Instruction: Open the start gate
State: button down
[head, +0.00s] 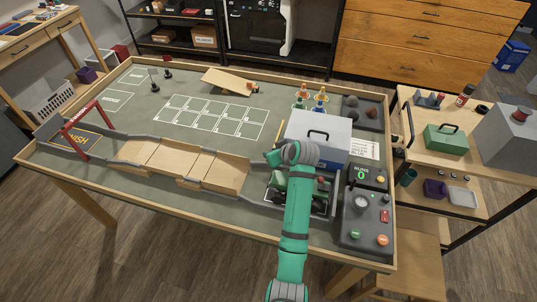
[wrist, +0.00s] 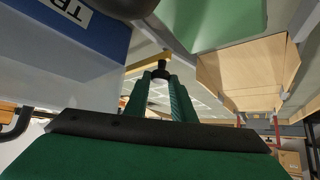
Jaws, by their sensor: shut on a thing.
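The start gate is hard to make out in the head view, where my teal arm covers the right end of the track. In the wrist view, a yellow bar (wrist: 145,66), which seems to be part of the gate, crosses the upper middle. My gripper (wrist: 160,80) has its dark green fingers together on a small dark knob (wrist: 162,68) at this bar. Whether the bar is raised or lowered is unclear. Dark green parts (head: 277,181) show beside my wrist in the head view; my fingertips are hidden there.
A control console (head: 362,213) is at right. Wooden track pieces (head: 180,160) run left to a red finish arch (head: 80,130). The mat's middle is mostly clear.

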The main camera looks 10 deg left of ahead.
jog(key=shift+d, duration=0.1)
jog(key=c, duration=1.5)
grip_release()
jog(key=shift+c, duration=0.2)
jog(key=v, duration=1)
jog(key=shift+s+d+r, duration=0.15)
jog(key=shift+s+r, duration=0.05)
jog(key=shift+r, duration=0.1)
